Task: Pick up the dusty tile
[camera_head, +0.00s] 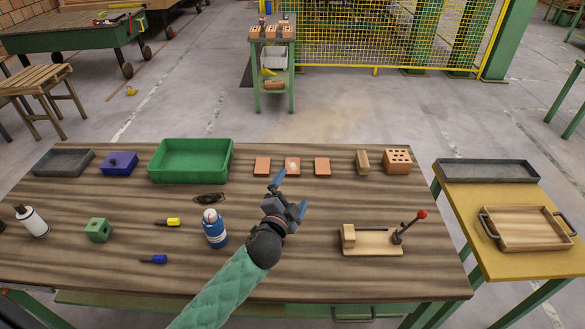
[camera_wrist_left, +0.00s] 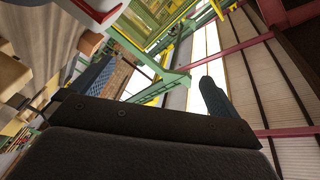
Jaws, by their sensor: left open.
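Three orange-red tiles lie in a row at the back of the wooden table: a left tile (camera_head: 262,167), a middle tile (camera_head: 292,167) and a right tile (camera_head: 322,167). The middle one has a pale, dusty-looking patch on top; the other two look plainer. My left gripper (camera_head: 291,192) is open and empty above the table, on the near side of the tiles and apart from them. Its two blue fingers also show spread in the left wrist view (camera_wrist_left: 155,88), where no tile can be made out for certain. My right gripper is out of view.
A green bin (camera_head: 190,174) stands left of the tiles, a wooden block (camera_head: 362,161) and a holed brick (camera_head: 397,161) to the right. A blue bottle (camera_head: 215,229) stands close to my left arm. A lever clamp (camera_head: 372,244) sits at front right.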

